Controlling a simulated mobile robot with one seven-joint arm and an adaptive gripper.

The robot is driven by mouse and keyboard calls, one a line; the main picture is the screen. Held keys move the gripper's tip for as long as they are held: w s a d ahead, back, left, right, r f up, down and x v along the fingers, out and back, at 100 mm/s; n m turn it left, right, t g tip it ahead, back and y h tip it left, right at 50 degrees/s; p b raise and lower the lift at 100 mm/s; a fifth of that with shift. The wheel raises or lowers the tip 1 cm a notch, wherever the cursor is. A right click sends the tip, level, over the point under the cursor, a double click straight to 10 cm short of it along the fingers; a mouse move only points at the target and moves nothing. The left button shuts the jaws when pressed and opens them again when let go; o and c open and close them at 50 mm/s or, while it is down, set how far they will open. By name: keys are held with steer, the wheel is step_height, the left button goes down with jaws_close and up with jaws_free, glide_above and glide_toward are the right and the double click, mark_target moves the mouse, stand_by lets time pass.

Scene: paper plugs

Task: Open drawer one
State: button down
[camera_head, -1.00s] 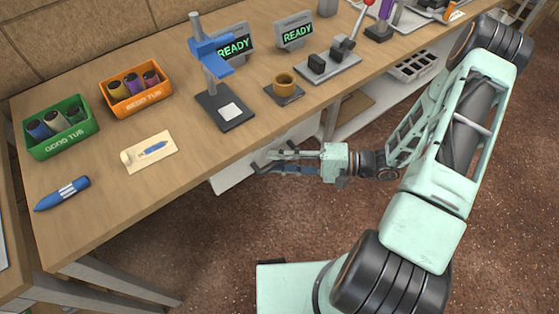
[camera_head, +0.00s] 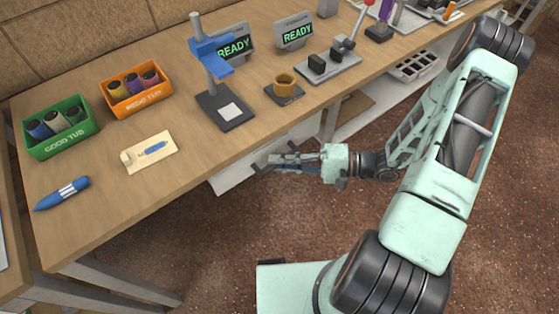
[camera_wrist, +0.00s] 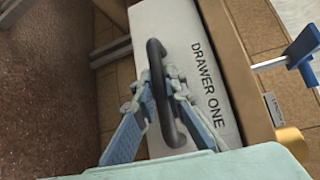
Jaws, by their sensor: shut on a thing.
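Drawer one (camera_wrist: 205,60) has a white front lettered "DRAWER ONE" in the wrist view. A dark bar handle (camera_wrist: 157,58) stands out from it. My gripper (camera_wrist: 161,88) has its two blue-grey fingers closed on the handle, one on each side of the bar. In the head view, my gripper (camera_head: 268,163) is just under the table's front edge, and the white drawer front (camera_head: 230,180) shows partly beside it. I see no clear gap between the drawer and the table; the arm and tabletop hide part of it.
A low shelf (camera_head: 385,105) lies right of the drawer. The floor in front is clear.

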steer(key=s+d+b, duration=0.1)
steer(key=s+d, duration=0.5)
steer(key=s, duration=0.4)
steer(key=s+d+b, duration=0.1)
steer(key=s+d, duration=0.6)
steer(key=s, duration=0.3)
steer(key=shift+d, duration=0.25)
steer(key=c, duration=2)
jaws_free()
steer(key=shift+o, duration=0.2)
steer(key=v, duration=1.2)
